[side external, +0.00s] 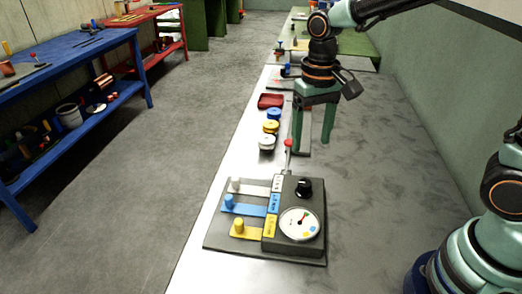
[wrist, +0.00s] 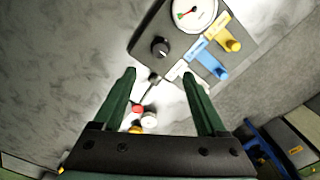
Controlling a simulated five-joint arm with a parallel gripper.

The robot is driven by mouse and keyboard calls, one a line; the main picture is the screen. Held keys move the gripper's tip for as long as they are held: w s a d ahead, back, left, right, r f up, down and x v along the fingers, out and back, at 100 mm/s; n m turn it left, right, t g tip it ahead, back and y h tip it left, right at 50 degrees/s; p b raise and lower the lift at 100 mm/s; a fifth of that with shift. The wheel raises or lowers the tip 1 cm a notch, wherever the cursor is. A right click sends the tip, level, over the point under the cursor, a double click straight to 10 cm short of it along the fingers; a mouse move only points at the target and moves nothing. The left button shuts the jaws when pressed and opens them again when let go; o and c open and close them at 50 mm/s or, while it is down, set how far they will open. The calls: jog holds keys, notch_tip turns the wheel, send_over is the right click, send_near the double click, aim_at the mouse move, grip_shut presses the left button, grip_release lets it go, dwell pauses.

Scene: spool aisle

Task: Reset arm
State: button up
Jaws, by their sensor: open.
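My gripper (side external: 314,137) hangs from my arm above the right edge of the bench, fingers pointing down. Its two green fingers are apart with nothing between them in the side view. In the wrist view my gripper (wrist: 158,85) is also spread open. A dark panel (side external: 316,248) lies in front of it, with a round dial (side external: 299,224), a black knob (side external: 304,187), a red-tipped lever (side external: 288,149), and white, blue and yellow pegs on tabs. The panel also shows at the top of the wrist view, with its dial (wrist: 194,12) and knob (wrist: 160,47).
A blue workbench (side external: 75,50) and a red one (side external: 150,16) stand at left. The floor between is clear.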

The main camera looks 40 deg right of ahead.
jog(key=s+d+r+n+t, duration=0.2)
jog(key=s+d+r+t, duration=0.3)
jog(key=s+d+r, duration=0.1)
jog(key=shift+s+d+r+t, duration=0.25)
jog(key=shift+s+d+t, duration=0.1)
jog(key=shift+s, duration=0.25)
dwell(0.8)
